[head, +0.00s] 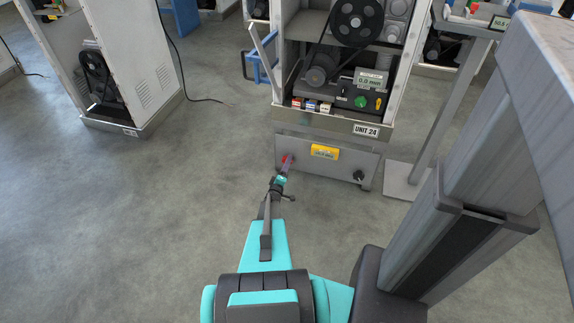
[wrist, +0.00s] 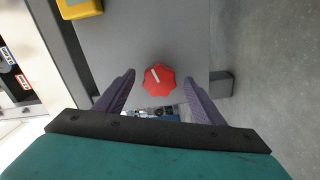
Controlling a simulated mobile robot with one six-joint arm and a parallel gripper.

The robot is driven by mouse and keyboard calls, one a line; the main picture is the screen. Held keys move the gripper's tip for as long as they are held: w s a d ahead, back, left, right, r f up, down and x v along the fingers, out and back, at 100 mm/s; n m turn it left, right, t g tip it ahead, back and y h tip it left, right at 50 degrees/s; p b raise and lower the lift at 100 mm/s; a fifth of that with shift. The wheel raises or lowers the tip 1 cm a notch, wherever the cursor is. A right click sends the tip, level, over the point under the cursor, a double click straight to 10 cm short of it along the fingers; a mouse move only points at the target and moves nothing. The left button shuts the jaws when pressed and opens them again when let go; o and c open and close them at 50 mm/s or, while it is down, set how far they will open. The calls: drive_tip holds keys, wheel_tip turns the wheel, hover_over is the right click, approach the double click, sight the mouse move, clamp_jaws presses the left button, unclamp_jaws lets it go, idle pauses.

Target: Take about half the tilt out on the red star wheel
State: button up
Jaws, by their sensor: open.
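The red star wheel (wrist: 160,79) sits on a grey panel in the wrist view, with a white pointer mark slanting to the upper left. In the head view the red star wheel (head: 286,162) shows small at the left end of the low grey box under Unit 24, partly behind my arm. My gripper (wrist: 158,82) is open. Its two purple fingers stand apart, one on each side of the wheel, with gaps between them and the wheel. Whether the fingertips reach the wheel's depth I cannot tell. A yellow display (head: 325,152) is on the same box; its reading is too small to read.
A black knob (head: 359,175) is on the box's right end. Above stands the open Unit 24 cabinet (head: 366,131) with a pulley and a "0.0 mm" display (head: 370,81). A grey stand (head: 408,180) is at the right. Grey floor (head: 160,210) is clear at the left.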

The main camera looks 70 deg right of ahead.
drive_tip(key=a, duration=1.2)
drive_tip(key=shift+s+a+p, duration=0.2)
drive_tip(key=shift+s+p, duration=0.15)
drive_tip(key=shift+p, duration=0.05)
drive_tip(key=shift+r, duration=0.1)
